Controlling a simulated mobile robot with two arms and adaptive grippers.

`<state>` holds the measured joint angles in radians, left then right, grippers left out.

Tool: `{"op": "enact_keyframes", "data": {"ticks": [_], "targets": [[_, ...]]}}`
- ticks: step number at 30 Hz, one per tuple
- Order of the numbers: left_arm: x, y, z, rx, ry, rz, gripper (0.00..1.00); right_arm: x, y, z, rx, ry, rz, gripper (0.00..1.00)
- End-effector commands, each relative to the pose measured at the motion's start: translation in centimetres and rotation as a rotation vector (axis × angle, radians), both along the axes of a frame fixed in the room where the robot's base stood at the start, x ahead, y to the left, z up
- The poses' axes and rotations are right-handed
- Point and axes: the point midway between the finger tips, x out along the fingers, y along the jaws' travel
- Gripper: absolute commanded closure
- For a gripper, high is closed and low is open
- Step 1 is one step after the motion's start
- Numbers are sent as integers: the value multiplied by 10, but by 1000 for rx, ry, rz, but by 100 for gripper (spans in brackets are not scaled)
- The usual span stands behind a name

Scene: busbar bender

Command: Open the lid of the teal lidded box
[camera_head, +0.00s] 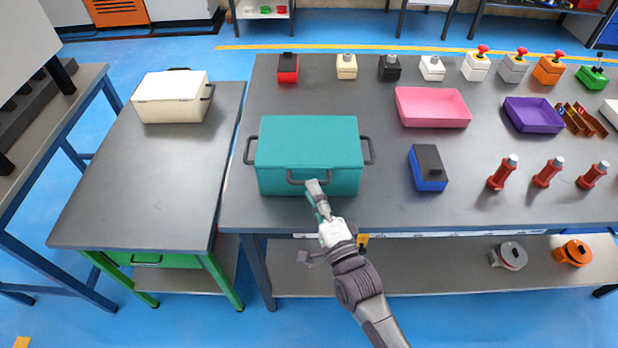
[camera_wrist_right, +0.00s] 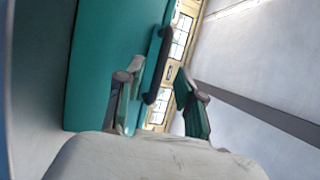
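The teal lidded box (camera_head: 309,143) stands on the left part of the large grey table, and its lid looks shut. It has dark handles at both sides and a dark front handle (camera_head: 295,180). My right gripper (camera_head: 315,186) is at the box's front, at the right end of this handle. In the right wrist view, the gripper (camera_wrist_right: 160,78) is open, with its two fingers apart and the dark handle (camera_wrist_right: 157,65) between or just beyond their tips. I cannot tell whether a finger touches it. The teal box (camera_wrist_right: 105,60) fills the left of that view. My left gripper is not in view.
A white lidded box (camera_head: 170,98) stands on the smaller table to the left. A pink tray (camera_head: 433,107), a purple tray (camera_head: 534,115) and a blue-and-black block (camera_head: 428,168) are right of the teal box. Small button boxes line the table's back edge.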

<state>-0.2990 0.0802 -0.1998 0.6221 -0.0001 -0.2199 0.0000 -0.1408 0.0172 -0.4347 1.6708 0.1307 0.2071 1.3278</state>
Motion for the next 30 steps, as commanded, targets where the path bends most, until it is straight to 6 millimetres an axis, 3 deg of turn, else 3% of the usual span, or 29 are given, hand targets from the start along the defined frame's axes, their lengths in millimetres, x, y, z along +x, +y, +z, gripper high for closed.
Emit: {"op": "enact_keyframes", "data": {"ticks": [6,17,20,24,30], "targets": [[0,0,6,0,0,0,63,25,11,5,0,0,-1,63],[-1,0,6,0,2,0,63,31,13,5,-1,1,0,63],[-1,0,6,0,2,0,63,31,13,5,-1,1,0,74],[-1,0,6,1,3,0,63,31,13,5,-1,1,0,98],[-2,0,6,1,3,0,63,30,13,5,-1,1,0,100]]}}
